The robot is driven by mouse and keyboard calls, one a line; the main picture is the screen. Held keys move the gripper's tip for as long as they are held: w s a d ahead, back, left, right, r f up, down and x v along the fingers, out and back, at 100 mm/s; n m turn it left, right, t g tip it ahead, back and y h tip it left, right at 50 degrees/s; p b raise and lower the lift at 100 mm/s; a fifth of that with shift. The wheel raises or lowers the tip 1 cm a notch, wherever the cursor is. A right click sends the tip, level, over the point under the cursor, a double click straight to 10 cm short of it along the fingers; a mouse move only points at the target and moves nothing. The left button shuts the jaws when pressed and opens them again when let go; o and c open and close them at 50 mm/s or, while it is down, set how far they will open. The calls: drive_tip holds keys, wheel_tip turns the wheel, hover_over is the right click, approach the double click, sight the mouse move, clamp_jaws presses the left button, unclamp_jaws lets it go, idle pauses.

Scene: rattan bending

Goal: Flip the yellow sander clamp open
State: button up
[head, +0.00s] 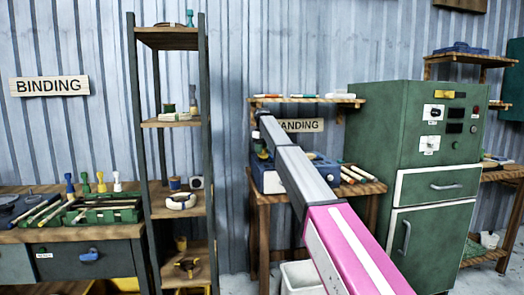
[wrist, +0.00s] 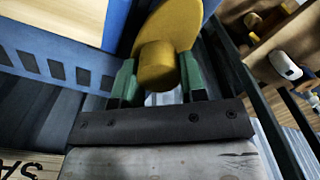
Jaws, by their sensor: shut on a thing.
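The yellow sander clamp (wrist: 170,35) shows in the wrist view as a flat rounded piece with a short cylindrical end. My gripper (wrist: 157,82) has its two green fingers on either side of that cylindrical end and is shut on it. The blue sander (wrist: 40,65), with a row of dark slots, is to the left in the wrist view. In the head view the blue sander (head: 271,181) sits on a wooden bench under the sanding sign. My arm crosses in front of it, and the gripper and most of the clamp are hidden there.
A shelf rack (head: 168,123) with small items stands left of the sander bench (head: 265,197). A green cabinet (head: 425,130) stands close on the right. Several light rods (head: 365,173) lie on the bench's right end. A white bin (head: 298,277) is on the floor below.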

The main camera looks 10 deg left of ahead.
drive_tip(key=o, duration=0.9)
wheel_tip(320, 180, up, 11)
drive_tip(key=shift+f, duration=0.1)
drive_tip(key=shift+d, duration=0.1)
